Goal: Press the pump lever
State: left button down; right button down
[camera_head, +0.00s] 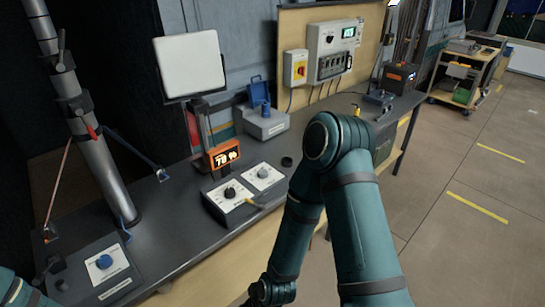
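I cannot tell for certain which part is the pump lever. A thin yellow-tipped lever (253,203) sticks out from the front of a white-topped control box (234,193) on the bench. A grey unit with a blue upright part (265,118) stands farther back. My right arm bends down from its elbow at the picture centre, and its dark end (271,291) is at the bottom edge, in front of the bench. Only a little of my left arm shows in the bottom left corner, beside dark parts (38,284). The finger states of both grippers are unclear.
A grey mast (105,165) rises from the bench at left, with thin struts. A box with a blue knob (104,262) is near it.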

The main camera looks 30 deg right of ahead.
aim_at(39, 278)
jog(key=z, duration=0.5)
jog(key=u, duration=1.5)
